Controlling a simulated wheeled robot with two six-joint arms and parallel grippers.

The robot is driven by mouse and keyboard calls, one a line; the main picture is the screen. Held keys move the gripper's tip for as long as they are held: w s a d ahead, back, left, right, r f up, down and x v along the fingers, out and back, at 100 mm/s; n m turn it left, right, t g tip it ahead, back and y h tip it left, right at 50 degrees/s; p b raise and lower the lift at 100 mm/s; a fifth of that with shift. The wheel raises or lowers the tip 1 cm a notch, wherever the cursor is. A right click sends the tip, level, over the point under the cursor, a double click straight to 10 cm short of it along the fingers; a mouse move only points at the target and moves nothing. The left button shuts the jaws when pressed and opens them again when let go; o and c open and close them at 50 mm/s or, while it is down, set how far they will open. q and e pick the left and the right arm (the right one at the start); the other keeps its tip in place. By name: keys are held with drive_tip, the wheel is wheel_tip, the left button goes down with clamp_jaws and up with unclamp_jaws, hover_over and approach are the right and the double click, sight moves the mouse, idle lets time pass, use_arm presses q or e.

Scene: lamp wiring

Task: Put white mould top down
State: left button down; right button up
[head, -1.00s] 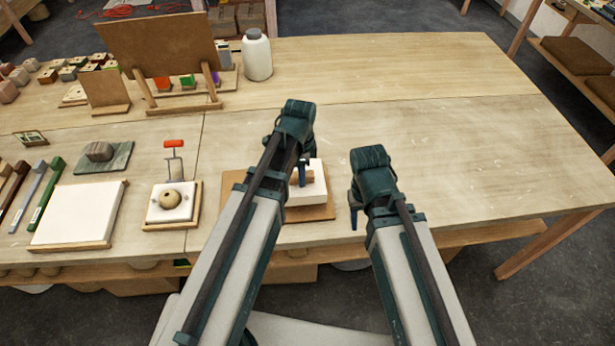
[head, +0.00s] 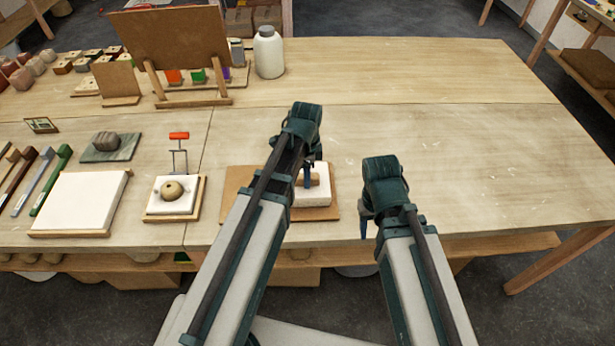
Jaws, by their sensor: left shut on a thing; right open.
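The white mould (head: 313,196) is a pale block at the brown board (head: 328,213), partly hidden by my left arm. A short tan bar, like a handle, shows on its upper face. My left gripper (head: 309,177) points down at this bar and is shut on it; the fingertips are partly hidden. I cannot tell whether the white block is one piece or two stacked parts, or whether a gap lies under its top. My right gripper (head: 364,228) is open and empty, near the table's front edge, to the right of the board and apart from it.
Left of the board, a small white slab (head: 165,209) carries a round tan piece (head: 172,190), with a red-handled tool (head: 180,136) behind. A large white slab (head: 80,200) lies further left. A white jar (head: 269,55) stands behind. The table's right side is clear.

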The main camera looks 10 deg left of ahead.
use_arm(q)
drive_tip(key=shift+f, duration=0.2)
drive_tip(key=c, duration=0.6)
unclamp_jaws()
drive_tip(key=shift+r, duration=0.1)
drive_tip(key=shift+o, duration=0.2)
drive_tip(key=shift+r, duration=0.15)
wheel_tip(320, 180, up, 12)
drive_tip(key=p, duration=1.2)
drive_tip(key=s+d+n+y, duration=0.1)
drive_tip(key=s+d+n, duration=0.7)
drive_tip(key=s+n, duration=0.3)
drive_tip(key=shift+s+d, duration=0.25)
drive_tip(key=shift+s, duration=0.95)
wheel_tip(320, 180, down, 10)
drive_tip(key=b, duration=1)
drive_tip(key=shift+r, duration=0.1)
drive_tip(key=shift+c, duration=0.3)
